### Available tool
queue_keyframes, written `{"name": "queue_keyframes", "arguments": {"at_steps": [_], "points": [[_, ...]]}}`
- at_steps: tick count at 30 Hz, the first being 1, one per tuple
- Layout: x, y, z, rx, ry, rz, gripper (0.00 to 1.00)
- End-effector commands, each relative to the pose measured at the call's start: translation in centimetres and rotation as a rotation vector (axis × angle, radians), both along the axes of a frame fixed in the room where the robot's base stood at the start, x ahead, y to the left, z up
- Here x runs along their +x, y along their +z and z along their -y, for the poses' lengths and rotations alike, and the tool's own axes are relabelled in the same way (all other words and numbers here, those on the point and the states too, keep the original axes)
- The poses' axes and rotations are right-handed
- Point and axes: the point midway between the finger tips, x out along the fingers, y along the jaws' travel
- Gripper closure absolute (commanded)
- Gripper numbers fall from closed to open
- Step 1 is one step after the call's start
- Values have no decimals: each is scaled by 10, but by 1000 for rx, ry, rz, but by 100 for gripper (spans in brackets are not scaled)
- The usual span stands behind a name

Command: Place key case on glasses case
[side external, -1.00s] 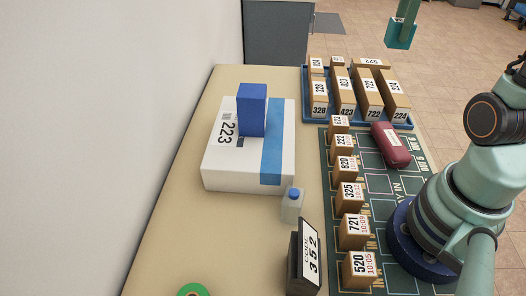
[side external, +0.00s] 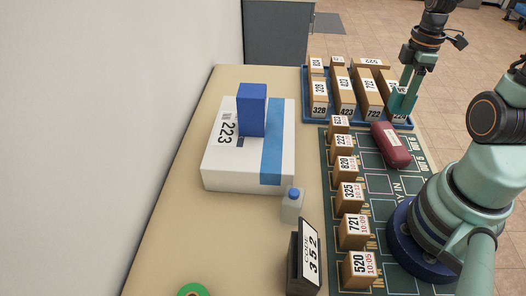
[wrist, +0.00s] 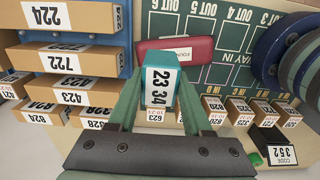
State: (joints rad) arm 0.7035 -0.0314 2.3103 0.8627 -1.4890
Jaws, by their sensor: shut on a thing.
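My gripper (side external: 405,88) is shut on the key case, a small teal box with a white label reading 23 34 (wrist: 160,84). In the side view the teal case (side external: 401,102) hangs at the near right corner of the blue tray, in front of part of the 224 box. The glasses case, a maroon rounded case (side external: 391,145), lies on the green mat. It also shows in the wrist view (wrist: 196,46), just beyond the held case, which covers part of it. The key case looks apart from it in the side view; its exact height is unclear.
The blue tray (side external: 360,122) holds several long numbered boxes. A row of small numbered boxes (side external: 346,167) runs along the green mat (side external: 374,196). A white parcel (side external: 237,172) with a blue box on it stands at left. My arm's base is at right.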

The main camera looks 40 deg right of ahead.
Motion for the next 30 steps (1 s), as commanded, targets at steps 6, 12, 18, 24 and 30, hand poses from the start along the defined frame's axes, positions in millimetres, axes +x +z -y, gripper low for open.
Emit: {"name": "queue_keyframes", "arguments": {"at_steps": [6,12,18,24,30], "points": [[0,-25,0,1,0,-1,100],[-1,-46,-1,4,0,-4,100],[0,-63,0,1,0,-1,100],[0,-63,0,-1,0,1,100],[0,-67,0,1,0,-1,100]]}}
